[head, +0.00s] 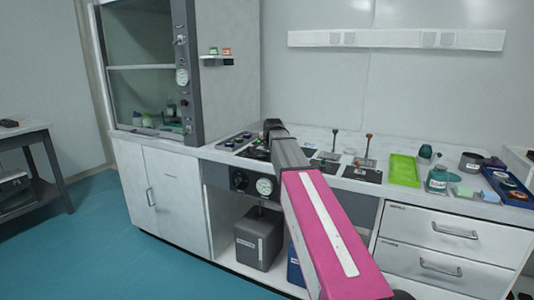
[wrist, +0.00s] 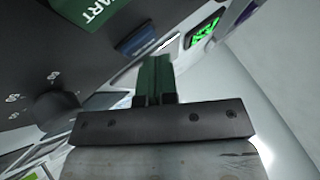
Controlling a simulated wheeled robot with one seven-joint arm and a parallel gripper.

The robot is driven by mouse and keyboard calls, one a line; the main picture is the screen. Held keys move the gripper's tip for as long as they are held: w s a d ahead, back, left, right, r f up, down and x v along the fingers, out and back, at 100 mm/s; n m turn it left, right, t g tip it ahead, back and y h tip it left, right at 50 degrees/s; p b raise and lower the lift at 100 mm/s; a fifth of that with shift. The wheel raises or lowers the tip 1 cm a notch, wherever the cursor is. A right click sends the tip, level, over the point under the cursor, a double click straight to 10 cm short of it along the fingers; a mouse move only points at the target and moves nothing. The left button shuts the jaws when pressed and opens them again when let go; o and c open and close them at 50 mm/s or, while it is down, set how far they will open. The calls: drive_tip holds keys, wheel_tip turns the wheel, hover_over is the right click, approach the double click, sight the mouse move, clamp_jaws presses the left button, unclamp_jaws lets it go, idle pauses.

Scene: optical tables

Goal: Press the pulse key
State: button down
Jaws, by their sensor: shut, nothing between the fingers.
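In the wrist view, my gripper (wrist: 156,65) is shut and empty, its green fingers together close to a dark control panel (wrist: 95,65). A blue key (wrist: 138,40) with an unreadable label is just left of the fingertips. A green key (wrist: 88,14) whose visible lettering ends in "ART" is at the upper left. I cannot tell which key is the pulse key, or whether the fingers touch anything. In the head view, my arm reaches over the bench's panels and its dark end (head: 273,126) hides part of them; the fingertips cannot be made out.
A dark round knob (wrist: 57,106) and a lit green display (wrist: 205,32) are near the fingers. A fume cupboard (head: 190,75) stands left.

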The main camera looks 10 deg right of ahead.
sight(268, 152)
drive_tip(key=shift+f, duration=0.4)
idle(0.6)
drive_tip(key=shift+r, duration=0.8)
drive_tip(key=shift+r, duration=0.1)
drive_tip(key=shift+r, duration=2.45)
